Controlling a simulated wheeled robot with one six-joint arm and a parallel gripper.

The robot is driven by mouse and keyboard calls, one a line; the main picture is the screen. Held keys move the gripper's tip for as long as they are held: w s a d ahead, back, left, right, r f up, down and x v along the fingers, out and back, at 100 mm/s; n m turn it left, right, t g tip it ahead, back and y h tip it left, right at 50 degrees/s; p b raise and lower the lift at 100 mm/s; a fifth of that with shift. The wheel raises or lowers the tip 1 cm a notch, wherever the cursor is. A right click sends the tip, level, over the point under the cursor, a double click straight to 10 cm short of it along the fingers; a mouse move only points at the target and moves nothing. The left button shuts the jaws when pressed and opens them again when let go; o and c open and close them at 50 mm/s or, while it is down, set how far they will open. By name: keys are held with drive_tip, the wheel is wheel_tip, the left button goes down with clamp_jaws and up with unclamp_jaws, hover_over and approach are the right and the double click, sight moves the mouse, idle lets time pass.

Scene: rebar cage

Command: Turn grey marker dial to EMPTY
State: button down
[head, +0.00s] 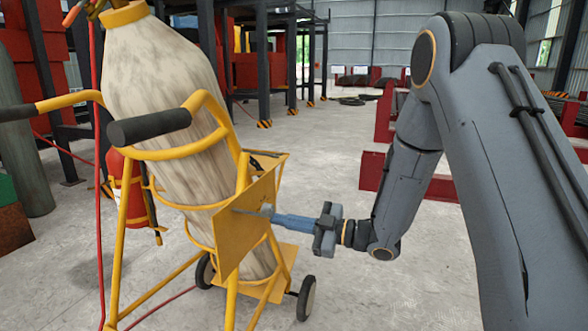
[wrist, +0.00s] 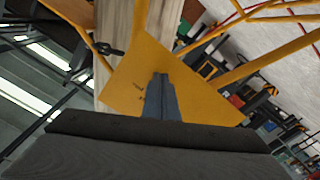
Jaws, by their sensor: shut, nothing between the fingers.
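A yellow plate (head: 243,226) is mounted on the yellow cylinder cart, in front of a pale, worn gas cylinder (head: 170,85). My gripper (head: 274,217) reaches in from the right with its slim blue-grey fingers shut, the tips at the right part of the plate. A small grey piece at the tips may be the marker dial, but I cannot make it out clearly. In the wrist view my shut fingers (wrist: 160,80) lie over the plate (wrist: 128,72) and may hide the dial. Small dark marks show on the plate left of the fingers; they are too small to read.
The cart's yellow frame (head: 118,240) has black handle grips (head: 150,127) and wheels (head: 306,298). A red extinguisher (head: 128,190) stands behind it. Red hoses run at the left. Red beams (head: 410,180) lie behind my arm. The concrete floor at centre is clear.

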drive_tip(key=shift+w+d+r+p, duration=0.25)
drive_tip(key=shift+w+r+p, duration=0.25)
drive_tip(key=shift+p, duration=0.45)
drive_tip(key=shift+f, duration=0.1)
drive_tip(key=v, duration=0.2)
drive_tip(key=p+v, duration=0.1)
drive_tip(key=v, duration=0.3)
drive_tip(key=shift+w+d+f+p, duration=0.1)
drive_tip(key=shift+w+f+p, duration=0.15)
drive_tip(key=shift+w+p, duration=0.15)
